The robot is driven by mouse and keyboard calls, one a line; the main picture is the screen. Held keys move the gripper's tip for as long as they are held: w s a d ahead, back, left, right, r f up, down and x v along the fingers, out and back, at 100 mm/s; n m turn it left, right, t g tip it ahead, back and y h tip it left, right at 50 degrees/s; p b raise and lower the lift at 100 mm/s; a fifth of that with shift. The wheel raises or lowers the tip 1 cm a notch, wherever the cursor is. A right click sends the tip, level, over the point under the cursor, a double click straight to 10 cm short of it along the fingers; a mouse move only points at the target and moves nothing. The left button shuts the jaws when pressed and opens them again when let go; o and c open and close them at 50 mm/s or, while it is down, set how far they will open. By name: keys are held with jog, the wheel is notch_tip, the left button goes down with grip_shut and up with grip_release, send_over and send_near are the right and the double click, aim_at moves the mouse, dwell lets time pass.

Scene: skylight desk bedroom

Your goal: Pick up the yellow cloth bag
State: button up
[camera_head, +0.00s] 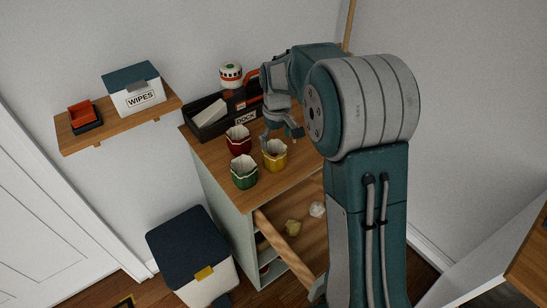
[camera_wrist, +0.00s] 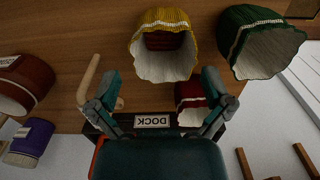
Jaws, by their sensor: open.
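The yellow cloth bag (camera_head: 275,157) stands upright and open-topped on the wooden cabinet top, right of the red and green bags. My gripper (camera_head: 283,134) is just above and behind it, fingers pointing down. In the wrist view the yellow bag (camera_wrist: 161,62) lies ahead, between and beyond the spread fingertips (camera_wrist: 161,78). Its pale lining and a dark red patch inside show. My gripper is open with nothing held. I cannot tell whether a finger touches the bag.
A green bag (camera_head: 244,172) and a dark red bag (camera_head: 239,139) stand close by. A wall shelf (camera_head: 75,137) holds a WIPES box (camera_head: 137,92). A bin (camera_head: 190,245) stands on the floor.

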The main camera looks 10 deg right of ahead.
aim_at(274, 153)
jog(key=f, duration=0.5)
jog(key=shift+a+f, duration=0.25)
jog(key=shift+f, duration=0.1)
jog(key=c, duration=0.6)
